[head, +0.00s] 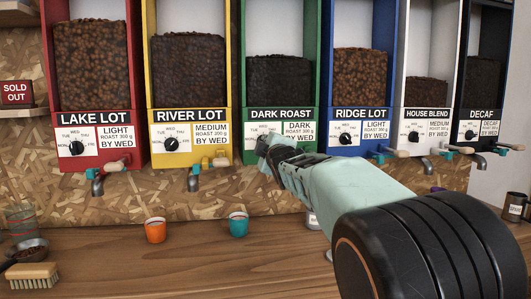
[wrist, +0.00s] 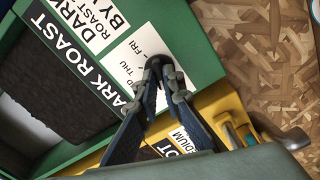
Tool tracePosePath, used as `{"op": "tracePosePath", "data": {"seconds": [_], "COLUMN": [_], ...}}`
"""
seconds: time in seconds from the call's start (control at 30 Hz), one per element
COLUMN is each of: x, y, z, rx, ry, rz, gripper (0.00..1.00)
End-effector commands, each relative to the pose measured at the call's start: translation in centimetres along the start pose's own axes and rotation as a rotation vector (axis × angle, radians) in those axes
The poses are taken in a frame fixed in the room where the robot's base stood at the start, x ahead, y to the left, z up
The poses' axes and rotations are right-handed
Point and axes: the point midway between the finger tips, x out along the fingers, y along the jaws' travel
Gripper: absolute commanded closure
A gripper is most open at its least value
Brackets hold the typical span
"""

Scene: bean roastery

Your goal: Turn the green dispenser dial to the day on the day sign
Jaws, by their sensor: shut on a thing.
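The green dispenser (head: 313,60), labelled DARK ROAST, stands in the middle of the row, and its front panel fills the upper part of the wrist view (wrist: 203,50). Its black dial (wrist: 157,62) sits on a white day scale, where THU and FRI can be read. My gripper (head: 264,147) is at this dial and shut on it, with both fingertips around the knob in the wrist view (wrist: 160,74). The fingers hide the dial in the head view, and I cannot tell which day it points to. The dispenser's label reads BY WED.
The yellow dispenser (head: 238,75) and blue dispenser (head: 391,70) stand close on either side, with their own dials and spouts. An orange cup (head: 155,230) and a teal cup (head: 238,224) stand on the wooden counter (head: 190,270). A brush (head: 31,275) lies at the left.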

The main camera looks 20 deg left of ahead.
Motion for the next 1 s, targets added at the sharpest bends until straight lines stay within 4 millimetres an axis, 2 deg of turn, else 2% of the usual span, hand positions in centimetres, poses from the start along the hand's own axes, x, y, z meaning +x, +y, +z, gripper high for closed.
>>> {"op": "tracePosePath", "data": {"seconds": [0.37,0.93,0.97,1.0], "x": [0.0,0.0,0.0,0.0], "y": [-0.07,0.05,0.05,0.05], "z": [0.01,-0.02,-0.02,-0.02], "rx": [-0.17,-0.2,-0.2,-0.2], "ry": [0.001,0.0,0.0,0.0], "rz": [0.001,0.001,0.001,0.001], "gripper": [1.0,1.0,0.9,0.86]}}
